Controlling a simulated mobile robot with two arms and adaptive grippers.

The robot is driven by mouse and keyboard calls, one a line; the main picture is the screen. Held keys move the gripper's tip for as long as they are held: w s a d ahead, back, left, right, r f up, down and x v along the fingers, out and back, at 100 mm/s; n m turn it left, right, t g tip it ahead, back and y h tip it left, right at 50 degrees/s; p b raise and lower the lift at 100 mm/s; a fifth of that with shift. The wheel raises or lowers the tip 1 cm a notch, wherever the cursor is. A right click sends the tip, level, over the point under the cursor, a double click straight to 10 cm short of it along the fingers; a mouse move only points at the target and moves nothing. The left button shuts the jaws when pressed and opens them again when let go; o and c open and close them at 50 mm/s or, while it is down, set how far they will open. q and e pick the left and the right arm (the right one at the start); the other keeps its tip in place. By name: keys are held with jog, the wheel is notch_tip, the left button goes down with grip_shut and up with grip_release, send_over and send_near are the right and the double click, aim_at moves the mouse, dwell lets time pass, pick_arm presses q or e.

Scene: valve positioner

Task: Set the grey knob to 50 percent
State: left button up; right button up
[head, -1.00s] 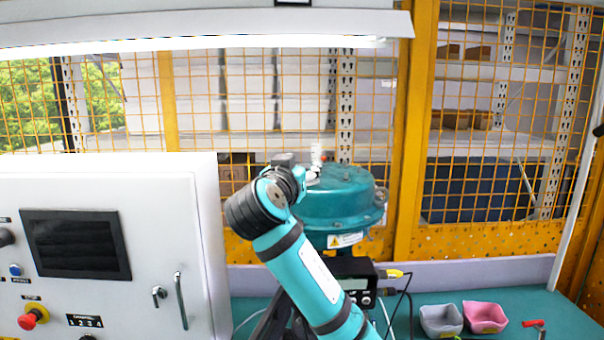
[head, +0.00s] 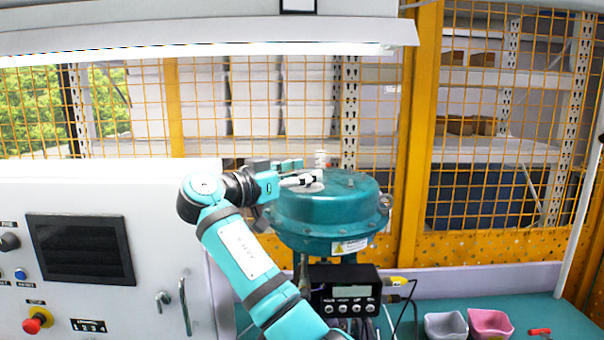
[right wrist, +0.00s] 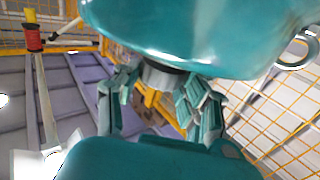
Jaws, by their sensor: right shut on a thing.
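My right gripper (head: 290,176) is at the dome's upper left in the head view, partly merging with the white and black parts there. In the right wrist view, the two fingers of the right gripper (right wrist: 158,88) stand on either side of a short grey cylinder, seemingly the grey knob (right wrist: 162,77), close against the teal body. The jaws are shut on it. Its scale or pointer cannot be read. My left gripper is not in view.
A black positioner box (head: 345,293) with a display and small buttons sits below the actuator, with cables beside it. The white control cabinet (head: 150,235) stands at left. A grey bowl (head: 445,326) and a pink bowl (head: 490,323) stand on the bench at right.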

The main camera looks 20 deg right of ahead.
jog(key=shift+f, duration=0.1)
jog(key=o, duration=1.2)
jog(key=v, duration=0.7)
jog(key=shift+a, duration=0.2)
